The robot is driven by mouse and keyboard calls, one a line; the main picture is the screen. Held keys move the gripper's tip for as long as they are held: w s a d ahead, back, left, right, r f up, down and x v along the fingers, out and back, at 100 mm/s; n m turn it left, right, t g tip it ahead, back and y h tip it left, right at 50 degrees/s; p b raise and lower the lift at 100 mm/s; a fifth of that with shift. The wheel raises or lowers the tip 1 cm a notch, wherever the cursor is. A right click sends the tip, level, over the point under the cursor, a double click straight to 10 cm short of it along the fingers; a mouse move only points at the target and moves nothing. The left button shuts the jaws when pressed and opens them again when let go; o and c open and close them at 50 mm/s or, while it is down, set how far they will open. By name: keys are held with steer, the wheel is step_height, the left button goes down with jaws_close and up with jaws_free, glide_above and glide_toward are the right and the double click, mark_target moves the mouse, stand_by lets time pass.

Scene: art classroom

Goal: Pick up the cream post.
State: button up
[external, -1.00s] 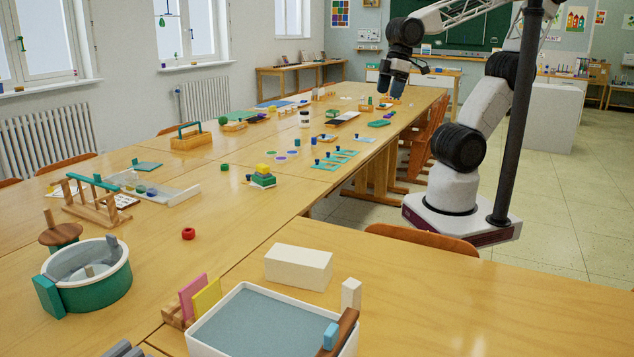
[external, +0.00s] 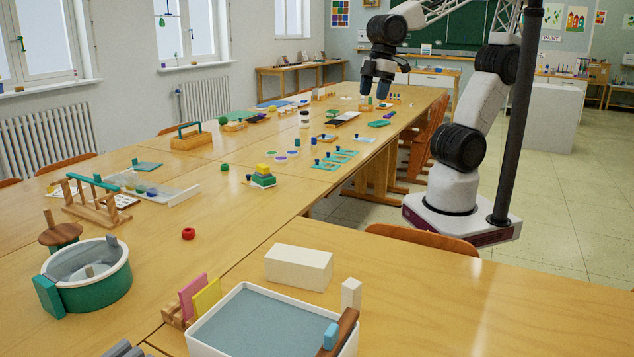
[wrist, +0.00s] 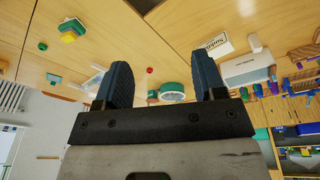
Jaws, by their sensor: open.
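The cream post (external: 351,293) is a small upright square block on the near table in the external view. It stands just behind the right end of the white tray (external: 216,318), close to a brown wooden piece (external: 345,330). A small pale block (wrist: 254,42) beside a white tray in the wrist view appears to be the post.
A larger cream block (external: 298,267) lies behind the tray, left of the post. Pink and yellow panels (external: 206,298) stand in a wooden holder at the tray's left. A green round tub (external: 92,285) is farther left. The table right of the post is clear.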

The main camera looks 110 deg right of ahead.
steer(key=w+a+f+n, duration=0.3)
steer(key=w+a+n, duration=0.3)
steer(key=w+a, duration=0.4)
steer(key=n+g, duration=0.2)
steer(key=n, duration=1.3)
glide_above(354, 282)
steer(key=f, duration=2.3)
steer(key=shift+d, duration=0.3)
steer(key=shift+a+f, duration=0.3)
steer(key=shift+f, duration=0.05)
steer(key=shift+f, duration=1.3)
